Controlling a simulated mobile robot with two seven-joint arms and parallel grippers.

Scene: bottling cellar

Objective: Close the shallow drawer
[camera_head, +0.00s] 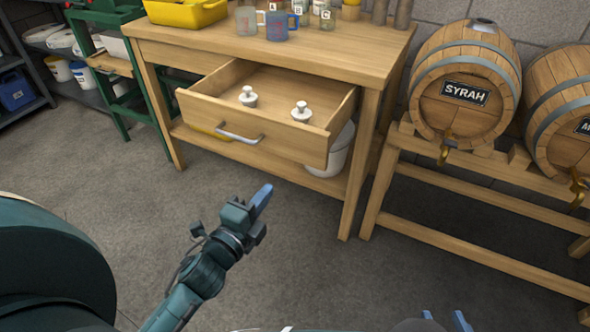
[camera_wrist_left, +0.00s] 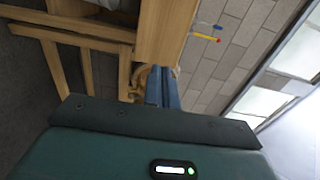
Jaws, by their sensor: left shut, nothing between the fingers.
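The shallow wooden drawer (camera_head: 285,138) is pulled well out of the workbench (camera_head: 290,52) in the head view. Its front carries a grey bar handle (camera_head: 240,136). Two white knobbed stoppers (camera_head: 248,96) stand inside it, one left and one right (camera_head: 301,111). My left gripper (camera_head: 263,194) is shut and empty, below and in front of the drawer, apart from it. Its blue fingers (camera_wrist_left: 163,90) also show in the left wrist view, pressed together. My right gripper (camera_head: 446,320) shows only its two blue fingertips at the bottom edge, spread apart.
Mugs (camera_head: 280,25), jars and a yellow bin (camera_head: 186,12) stand on the bench top. A white bucket (camera_head: 333,152) sits beneath, behind the drawer. Barrels (camera_head: 465,85) rest on a wooden rack (camera_head: 465,240) at right. The floor before the drawer is clear.

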